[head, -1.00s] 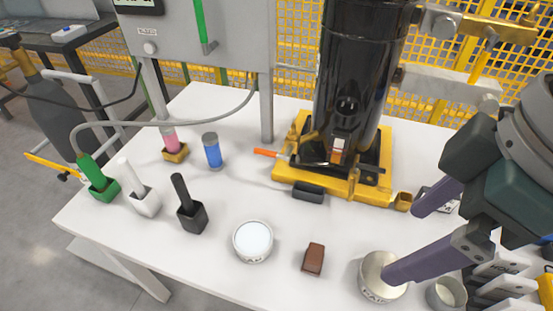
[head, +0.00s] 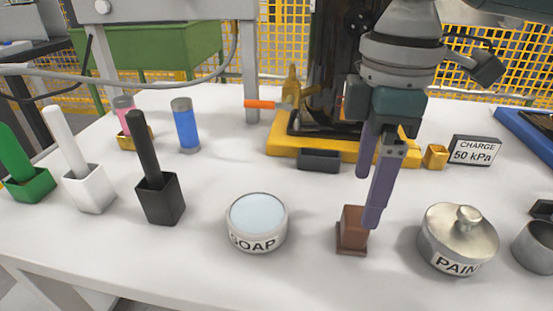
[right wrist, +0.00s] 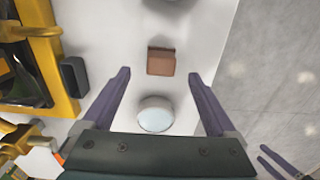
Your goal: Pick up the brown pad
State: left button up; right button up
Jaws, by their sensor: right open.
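The brown pad (head: 352,228), a small brown block on a wider base, stands on the white table between the soap and paint pots. My right gripper (head: 367,198) is open and empty, pointing down over the pad; one finger overlaps its right edge in the head view. In the right wrist view the pad (right wrist: 160,62) lies between the two fingertips (right wrist: 159,73), slightly beyond them, with no visible contact. My left gripper (right wrist: 277,162) shows only in the right wrist view's lower right corner, fingers apart, over the grey floor.
The soap pot (head: 257,222) is left of the pad, the lidded paint pot (head: 457,240) right. A black holder with a handle (head: 160,198) stands further left. A yellow base (head: 285,145) with a dark block (head: 319,160) is behind. Table in front of the pad is clear.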

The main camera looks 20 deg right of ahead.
jog(key=f+b, duration=0.1)
jog(key=f, duration=0.2)
jog(key=f+b, duration=0.1)
jog(key=f, duration=0.2)
jog(key=shift+a+f, duration=0.2)
jog(key=shift+f, duration=0.1)
jog(key=shift+r, duration=0.1)
jog(key=shift+c, duration=0.4)
grip_shut()
jog(key=shift+r, duration=0.1)
notch_tip(320, 180, up, 20)
jog(key=p, duration=0.7)
notch_tip(320, 180, up, 31)
jog(key=m+p, duration=1.2)
jog(key=p, duration=1.3)
send_over(357, 216)
jog(key=s+a, duration=0.2)
jog(key=a, duration=0.3)
jog(key=s+r+p, duration=0.3)
jog(key=r+p, duration=1.3)
jog(key=p, duration=0.1)
jog(key=s+r+p, duration=0.3)
jog(key=r+p, duration=1.4)
jog(key=p, duration=0.1)
jog(key=shift+d+r, duration=0.15)
jog(key=shift+d, duration=0.15)
